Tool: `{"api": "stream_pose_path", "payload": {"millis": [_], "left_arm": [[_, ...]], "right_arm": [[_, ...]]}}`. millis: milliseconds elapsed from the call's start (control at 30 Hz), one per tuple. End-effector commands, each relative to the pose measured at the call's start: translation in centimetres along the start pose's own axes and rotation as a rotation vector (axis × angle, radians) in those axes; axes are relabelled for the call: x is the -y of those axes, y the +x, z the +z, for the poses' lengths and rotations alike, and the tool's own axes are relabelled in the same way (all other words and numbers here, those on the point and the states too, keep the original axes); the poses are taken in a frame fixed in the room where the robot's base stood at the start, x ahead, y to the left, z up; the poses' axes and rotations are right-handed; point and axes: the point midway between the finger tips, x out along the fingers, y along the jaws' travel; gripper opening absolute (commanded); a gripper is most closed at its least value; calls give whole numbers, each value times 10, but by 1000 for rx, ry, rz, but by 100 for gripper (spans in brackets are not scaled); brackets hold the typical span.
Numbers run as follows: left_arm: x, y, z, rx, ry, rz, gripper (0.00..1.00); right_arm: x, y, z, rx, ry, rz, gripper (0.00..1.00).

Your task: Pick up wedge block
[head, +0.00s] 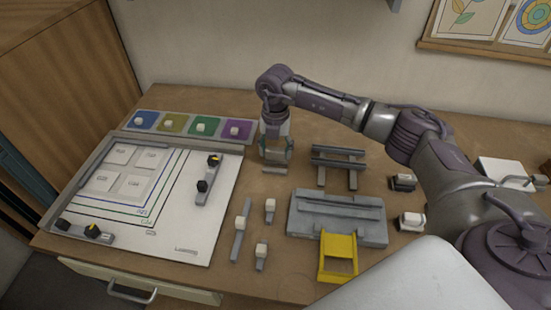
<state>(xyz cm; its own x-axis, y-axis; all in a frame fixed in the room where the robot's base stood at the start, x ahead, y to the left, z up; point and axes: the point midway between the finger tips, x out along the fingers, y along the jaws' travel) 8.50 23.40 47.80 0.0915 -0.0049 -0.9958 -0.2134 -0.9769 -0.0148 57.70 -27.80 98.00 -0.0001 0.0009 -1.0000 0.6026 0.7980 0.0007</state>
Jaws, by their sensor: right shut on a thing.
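My right gripper (276,154) comes down over the back middle of the table, its fingers pointing down. It is shut on a small greyish piece (276,152), which I take to be the wedge block. The fingers hide most of it, so its sloped shape cannot be made out. A thin tan bar (275,170) shows just below the fingertips; I cannot tell whether it touches them. My left gripper is not in view.
Right of the gripper stands a dark grey rack (338,157). A grey fixture (310,212) with a yellow frame (338,268) is in front. A white board (205,225) lies left, with colored pads (238,130) behind. Small pale-topped tools (270,205) stand between board and fixture.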

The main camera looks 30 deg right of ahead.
Motion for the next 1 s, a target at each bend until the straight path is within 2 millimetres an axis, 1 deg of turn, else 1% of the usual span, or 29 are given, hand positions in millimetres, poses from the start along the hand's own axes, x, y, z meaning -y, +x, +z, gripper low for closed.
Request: {"api": "stream_pose_path", "payload": {"millis": [33, 100, 300, 400, 500, 700, 1000], "left_arm": [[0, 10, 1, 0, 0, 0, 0], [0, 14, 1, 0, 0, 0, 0], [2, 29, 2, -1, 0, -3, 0], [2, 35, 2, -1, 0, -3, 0], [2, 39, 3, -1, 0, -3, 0], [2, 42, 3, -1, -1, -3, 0], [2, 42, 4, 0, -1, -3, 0]], "right_arm": [[1, -8, 2, 6, -1, 3, 32], [22, -15, 4, 4, 4, -2, 32], [66, -42, 7, 4, 3, 0, 32], [85, -54, 8, 3, 3, 0, 32], [99, -63, 9, 2, 1, -1, 32], [114, -74, 10, 1, 0, -1, 32], [117, -77, 10, 0, -1, 0, 32]]}}
